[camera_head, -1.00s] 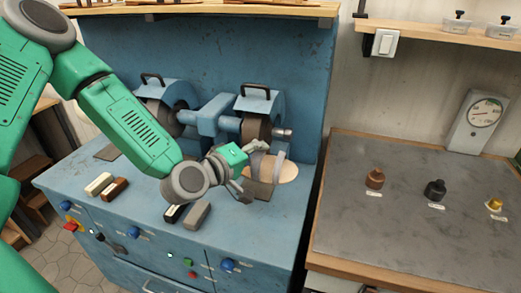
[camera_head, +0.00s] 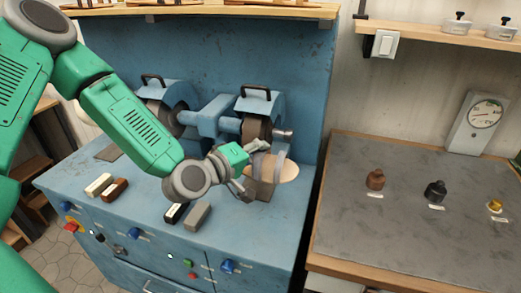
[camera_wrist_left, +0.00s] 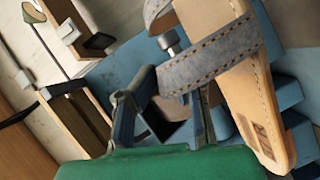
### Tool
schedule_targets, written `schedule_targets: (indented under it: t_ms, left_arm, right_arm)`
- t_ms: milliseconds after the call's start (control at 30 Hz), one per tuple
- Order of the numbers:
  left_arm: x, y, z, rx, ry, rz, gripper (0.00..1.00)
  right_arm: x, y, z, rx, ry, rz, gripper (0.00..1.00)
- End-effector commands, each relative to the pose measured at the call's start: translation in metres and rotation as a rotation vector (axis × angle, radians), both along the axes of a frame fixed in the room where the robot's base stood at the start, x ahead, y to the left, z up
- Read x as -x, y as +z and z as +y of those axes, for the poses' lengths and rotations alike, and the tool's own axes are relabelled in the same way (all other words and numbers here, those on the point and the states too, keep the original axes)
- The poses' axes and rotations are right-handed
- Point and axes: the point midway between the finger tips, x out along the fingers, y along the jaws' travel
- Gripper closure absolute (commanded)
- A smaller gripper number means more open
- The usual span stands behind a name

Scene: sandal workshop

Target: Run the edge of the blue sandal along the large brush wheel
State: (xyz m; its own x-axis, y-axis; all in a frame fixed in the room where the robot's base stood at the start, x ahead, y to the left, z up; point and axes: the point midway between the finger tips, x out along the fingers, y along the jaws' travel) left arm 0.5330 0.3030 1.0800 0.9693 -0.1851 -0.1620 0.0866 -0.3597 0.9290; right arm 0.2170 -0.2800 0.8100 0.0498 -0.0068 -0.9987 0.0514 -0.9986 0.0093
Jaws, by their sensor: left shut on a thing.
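The sandal, with a tan sole and grey-blue stitched straps, fills the right of the left wrist view (camera_wrist_left: 243,95). In the head view it shows as a tan oval with greyish straps (camera_head: 289,172), just below the right wheel. My left gripper (camera_head: 252,160) is shut on it, seemingly at a strap; its fingertips are partly hidden. A dark wheel (camera_head: 256,129) sits under the right blue guard, just above the gripper. Another wheel (camera_head: 156,111) sits under the left guard. I cannot tell which is the large brush wheel, or whether the sandal touches one. My right gripper is out of view.
The blue machine's bench (camera_head: 140,207) carries white, brown, black and grey bars, with coloured knobs on its front. A greyish-brown block (camera_head: 262,183) shows beside the sandal. On the right, a grey-topped table (camera_head: 400,230) holds small bottles and a gauge (camera_head: 484,120).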

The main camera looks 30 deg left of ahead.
Motion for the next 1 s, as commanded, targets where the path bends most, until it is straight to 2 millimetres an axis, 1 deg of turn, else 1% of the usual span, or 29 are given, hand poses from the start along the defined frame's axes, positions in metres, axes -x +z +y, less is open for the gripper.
schedule_targets:
  t_ms: [567, 1000]
  left_arm:
    - [-0.0001, 0.0009, 0.0003, 0.000, 0.000, -0.002, 1.00]
    - [0.0075, 0.0001, 0.0095, 0.000, 0.001, -0.001, 1.00]
  right_arm:
    - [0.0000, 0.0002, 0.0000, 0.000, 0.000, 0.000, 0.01]
    - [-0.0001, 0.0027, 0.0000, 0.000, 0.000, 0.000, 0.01]
